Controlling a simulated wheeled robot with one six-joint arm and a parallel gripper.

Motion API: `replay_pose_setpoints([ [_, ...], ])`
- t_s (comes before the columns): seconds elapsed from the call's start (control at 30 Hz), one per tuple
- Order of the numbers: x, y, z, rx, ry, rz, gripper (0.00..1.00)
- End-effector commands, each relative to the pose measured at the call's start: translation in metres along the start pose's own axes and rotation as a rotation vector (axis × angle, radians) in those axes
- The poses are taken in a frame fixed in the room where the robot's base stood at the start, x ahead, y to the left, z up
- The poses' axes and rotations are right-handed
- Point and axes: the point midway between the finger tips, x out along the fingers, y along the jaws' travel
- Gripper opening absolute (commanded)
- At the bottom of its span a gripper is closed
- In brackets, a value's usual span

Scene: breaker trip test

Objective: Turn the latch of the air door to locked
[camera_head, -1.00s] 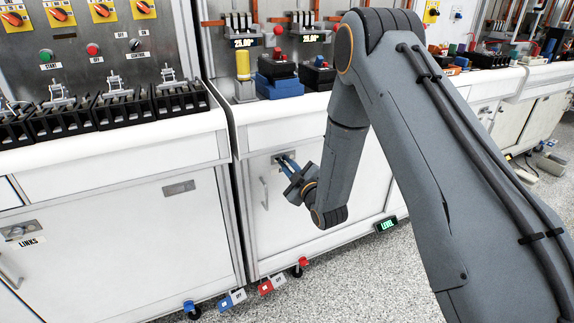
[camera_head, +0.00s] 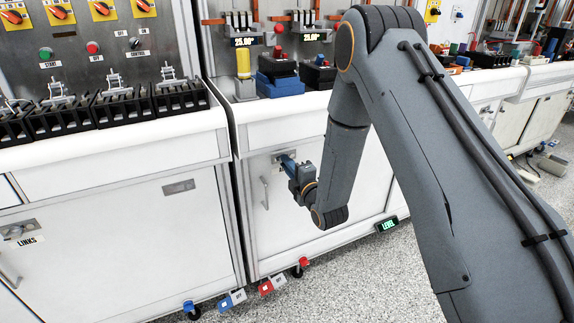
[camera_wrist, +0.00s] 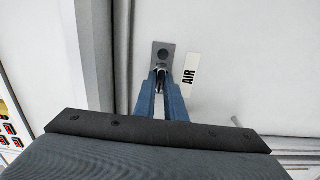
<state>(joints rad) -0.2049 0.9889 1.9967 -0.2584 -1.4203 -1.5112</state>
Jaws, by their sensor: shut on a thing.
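The air door (camera_head: 335,200) is a white cabinet door below the counter and looks shut. Its latch has a small grey plate (camera_wrist: 162,52) with a dark round spot, beside an upright-running "AIR" label (camera_wrist: 190,76) in the wrist view. My gripper (camera_wrist: 161,76) has its blue fingers closed on the latch's small lever (camera_wrist: 161,72), which is mostly hidden between the fingertips. In the head view my gripper (camera_head: 284,160) reaches the door's upper left; the fingers cover much of the latch there. I cannot read a locked mark.
The "LINKS" door (camera_head: 120,245) stands to the left. The counter edge (camera_head: 285,130) overhangs above. Red and blue tagged items (camera_head: 266,287) are near the floor.

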Motion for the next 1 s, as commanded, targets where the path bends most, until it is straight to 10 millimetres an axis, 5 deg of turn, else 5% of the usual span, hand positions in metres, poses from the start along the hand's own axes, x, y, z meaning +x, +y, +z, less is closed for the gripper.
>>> replay_pose_setpoints([
  [0.57,-0.0005,-0.0009,-0.0005,-0.036,0.001,-0.002,0.00],
  [0.7,-0.0004,-0.0009,-0.0005,-0.036,0.001,-0.002,0.29],
  [1.0,-0.0010,-0.0006,-0.0001,-0.035,0.000,-0.001,0.29],
])
